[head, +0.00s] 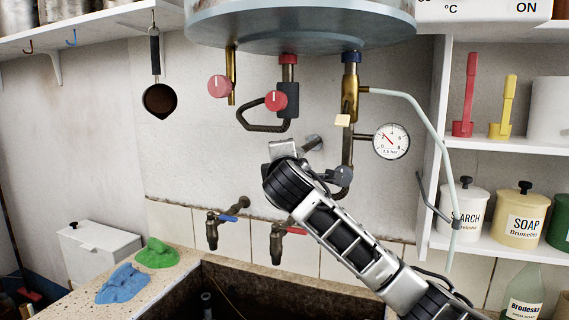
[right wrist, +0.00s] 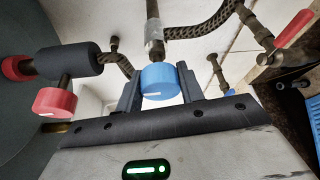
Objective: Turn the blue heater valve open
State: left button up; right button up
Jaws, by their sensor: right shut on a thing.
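The blue heater valve (right wrist: 158,79) shows in the right wrist view as a round blue knob with a short white mark on its face, at the end of a metal pipe. My right gripper (right wrist: 159,84) is shut on it, one dark finger on each side of the knob. In the head view my right arm comes in from the lower right and its wrist hides the knob and the fingertips. The heater (head: 300,25) hangs above, with pipes coming down from its underside. My left gripper is not in view.
Two red knobs (head: 219,87) (head: 275,100) sit left of the brass pipe (head: 350,95). A round gauge (head: 391,141) is to the right. Below are taps with a blue handle (head: 228,218) and a red handle (head: 296,231), over the stone trough (head: 190,276). Shelves with jars stand at right.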

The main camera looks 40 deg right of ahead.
jog(key=o, duration=1)
jog(key=b+v, duration=0.2)
jog(key=v, duration=1.4)
jog(key=shift+w+a+f, duration=0.1)
jog(key=shift+w, duration=0.05)
